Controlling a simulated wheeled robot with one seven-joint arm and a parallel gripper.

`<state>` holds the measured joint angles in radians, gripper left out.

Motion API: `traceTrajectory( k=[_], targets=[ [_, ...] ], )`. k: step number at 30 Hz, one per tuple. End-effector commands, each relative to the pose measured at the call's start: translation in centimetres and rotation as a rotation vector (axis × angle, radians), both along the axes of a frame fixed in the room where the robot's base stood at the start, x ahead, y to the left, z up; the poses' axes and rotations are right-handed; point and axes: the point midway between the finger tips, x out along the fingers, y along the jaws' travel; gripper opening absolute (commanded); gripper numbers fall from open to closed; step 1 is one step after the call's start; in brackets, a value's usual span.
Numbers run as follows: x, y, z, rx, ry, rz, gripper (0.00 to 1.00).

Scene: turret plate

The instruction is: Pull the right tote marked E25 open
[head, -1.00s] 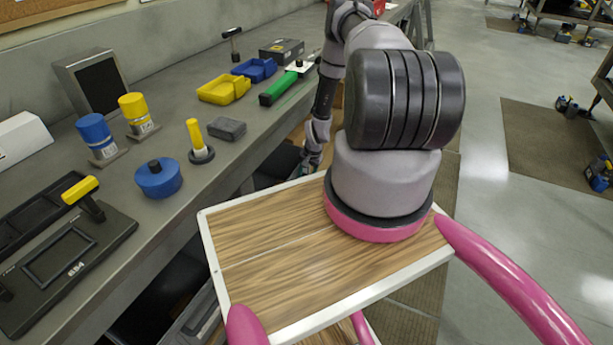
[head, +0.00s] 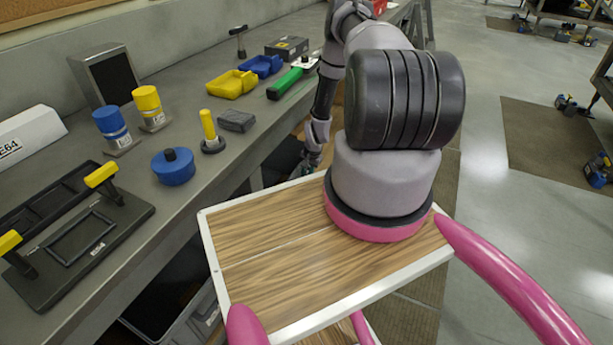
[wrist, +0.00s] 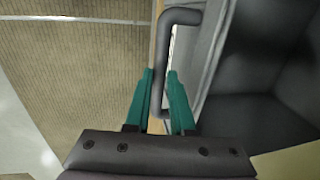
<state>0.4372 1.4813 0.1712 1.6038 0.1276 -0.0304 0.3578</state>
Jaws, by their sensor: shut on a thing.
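In the wrist view, a grey tote (wrist: 207,70) shows at the right with its dark inside partly visible. Its dark bar handle (wrist: 164,62) stands out from the tote's front. My gripper (wrist: 159,76) has its teal fingers on either side of the handle and is shut on it. In the head view, my gripper (head: 309,168) is small, below the bench edge and partly hidden by my arm; the held tote cannot be made out there. No E25 mark is readable in either view.
The grey workbench (head: 240,155) runs along the left, bearing a yellow bin (head: 232,84), a blue bin (head: 262,66), a blue round part (head: 173,167) and a black fixture (head: 75,240). Dark bins (head: 165,305) sit under it.

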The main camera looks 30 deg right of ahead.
Motion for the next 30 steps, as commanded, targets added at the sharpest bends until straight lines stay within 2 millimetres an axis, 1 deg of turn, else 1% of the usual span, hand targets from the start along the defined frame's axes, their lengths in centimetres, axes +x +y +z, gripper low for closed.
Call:
traceTrajectory(
  k=[1,17,30],
  targets=[
    [-0.46,0.55,-0.28,0.008,0.010,0.002,0.00],
    [0.07,-0.06,-0.11,-0.002,-0.003,0.001,0.00],
    [-0.10,0.03,-0.05,0.001,0.001,0.000,0.00]
  ],
)
